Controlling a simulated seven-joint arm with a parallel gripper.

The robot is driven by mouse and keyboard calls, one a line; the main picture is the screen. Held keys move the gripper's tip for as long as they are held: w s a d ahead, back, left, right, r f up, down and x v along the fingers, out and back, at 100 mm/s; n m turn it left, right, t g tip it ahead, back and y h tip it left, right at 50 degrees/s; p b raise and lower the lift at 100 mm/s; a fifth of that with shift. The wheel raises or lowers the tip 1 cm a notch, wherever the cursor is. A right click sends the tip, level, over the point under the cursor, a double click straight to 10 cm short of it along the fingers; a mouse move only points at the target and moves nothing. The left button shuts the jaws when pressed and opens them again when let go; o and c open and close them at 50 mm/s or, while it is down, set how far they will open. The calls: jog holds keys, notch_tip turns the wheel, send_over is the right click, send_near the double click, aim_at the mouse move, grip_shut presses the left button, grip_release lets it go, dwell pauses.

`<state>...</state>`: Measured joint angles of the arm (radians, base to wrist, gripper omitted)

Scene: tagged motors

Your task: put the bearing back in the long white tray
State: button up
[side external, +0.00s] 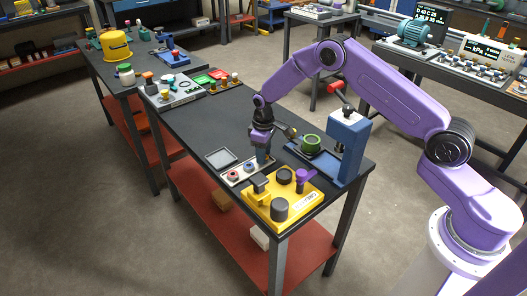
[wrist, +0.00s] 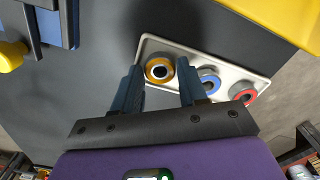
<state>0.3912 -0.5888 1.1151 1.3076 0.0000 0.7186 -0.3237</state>
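The long white tray (wrist: 221,67) lies on the dark bench and also shows in the side external view (side external: 229,183). In the wrist view, a ring-shaped bearing with an orange-yellow rim (wrist: 151,76) is at the tray's left end. A blue-rimmed ring (wrist: 210,82) and a red-rimmed ring (wrist: 244,95) sit in the tray to its right. My gripper (wrist: 159,66) is open, its fingers on either side of the yellow-rimmed bearing, with a gap visible on each side. In the side external view, my gripper (side external: 262,158) points down over the tray's right end and hides that bearing.
A yellow fixture block (side external: 285,205) with dark cylinders and a purple part stands just in front of the tray. A blue press-like stand (side external: 347,140) and a green round part (side external: 311,142) are to the right. A small grey square tray (side external: 221,157) lies behind.

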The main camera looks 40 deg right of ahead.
jog(key=shift+o, duration=1.2)
notch_tip(320, 180, up, 13)
